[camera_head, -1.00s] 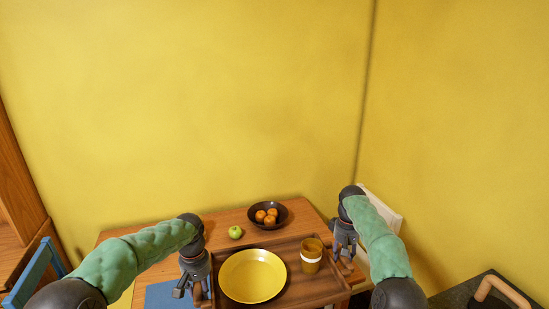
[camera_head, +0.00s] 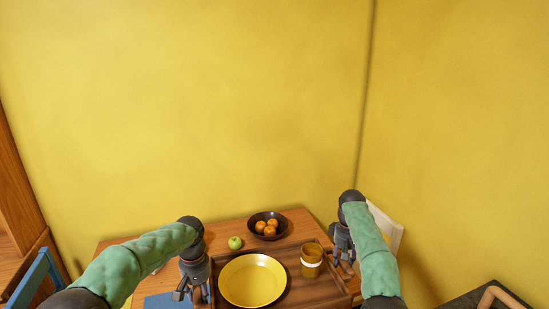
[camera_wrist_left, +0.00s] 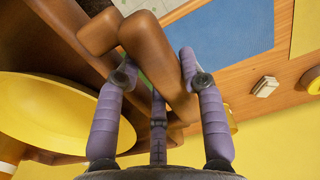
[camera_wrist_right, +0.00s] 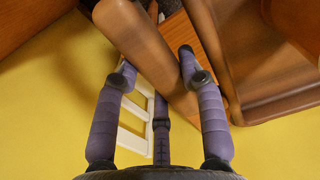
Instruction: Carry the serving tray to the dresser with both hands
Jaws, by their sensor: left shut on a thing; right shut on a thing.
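The brown wooden serving tray (camera_head: 297,295) is in front of me in the head view, between my two grippers. It carries a yellow plate (camera_head: 252,280) and an amber cup with a pale band (camera_head: 311,261). My left gripper (camera_head: 196,287) is shut on the tray's left handle (camera_wrist_left: 160,60). My right gripper (camera_head: 344,258) is shut on the tray's right handle (camera_wrist_right: 150,45). The plate's rim also shows in the left wrist view (camera_wrist_left: 50,110). I cannot tell whether the tray touches the table. The dresser cannot be made out for certain.
The wooden table (camera_head: 296,222) holds a green apple (camera_head: 235,243), a dark bowl of oranges (camera_head: 267,225) and a blue mat (camera_head: 166,301). A blue chair (camera_head: 33,281) stands at left, a pale chair (camera_head: 385,230) behind my right arm. A dark surface (camera_head: 468,300) is at lower right.

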